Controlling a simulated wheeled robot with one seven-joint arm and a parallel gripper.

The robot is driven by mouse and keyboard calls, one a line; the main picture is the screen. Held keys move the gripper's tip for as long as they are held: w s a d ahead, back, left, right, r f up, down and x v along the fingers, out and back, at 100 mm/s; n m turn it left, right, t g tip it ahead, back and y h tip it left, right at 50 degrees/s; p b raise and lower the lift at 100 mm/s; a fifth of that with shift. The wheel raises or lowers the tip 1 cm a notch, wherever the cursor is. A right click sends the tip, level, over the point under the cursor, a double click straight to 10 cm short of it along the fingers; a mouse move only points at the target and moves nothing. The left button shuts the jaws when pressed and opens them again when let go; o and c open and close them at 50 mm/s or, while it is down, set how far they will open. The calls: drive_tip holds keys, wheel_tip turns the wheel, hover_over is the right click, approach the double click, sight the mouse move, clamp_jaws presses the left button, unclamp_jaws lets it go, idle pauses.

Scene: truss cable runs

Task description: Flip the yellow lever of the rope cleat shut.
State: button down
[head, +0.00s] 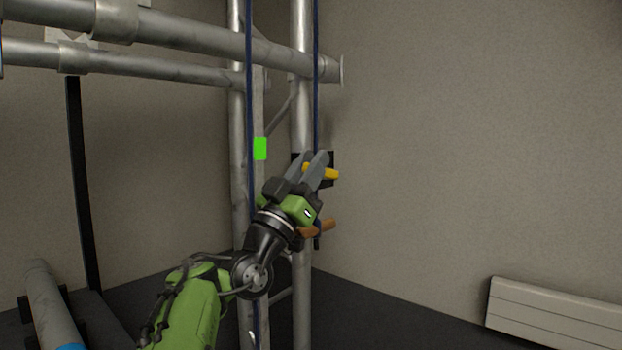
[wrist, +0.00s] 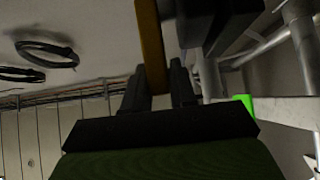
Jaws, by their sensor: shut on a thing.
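The yellow lever (head: 328,174) of the rope cleat shows in the head view at the fingertips of my gripper (head: 312,165). It sticks out to the right of the fingers. The black cleat body (head: 328,157) is on the upright pole behind them, partly hidden by the fingers. In the wrist view the yellow lever (wrist: 151,45) runs up from between the two fingers of my gripper (wrist: 163,88), which are shut on it. A dark blue rope (head: 316,100) comes down the pole to the cleat.
Metal truss uprights (head: 301,120) and crossbars (head: 190,30) stand at the left and behind my arm. A bright green tag (head: 260,148) is on the truss left of the gripper. An orange-brown handle (head: 320,228) lies below the gripper.

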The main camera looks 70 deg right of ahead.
drive_tip(key=shift+f, duration=0.1)
idle(0.3)
drive_tip(key=c, duration=1)
unclamp_jaws()
drive_tip(key=b+v, duration=0.9)
drive_tip(key=v, duration=0.6)
drive_tip(key=shift+a+f, duration=0.2)
drive_tip(key=shift+f, duration=0.1)
drive_tip(key=shift+w, duration=0.1)
drive_tip(key=shift+c, duration=0.2)
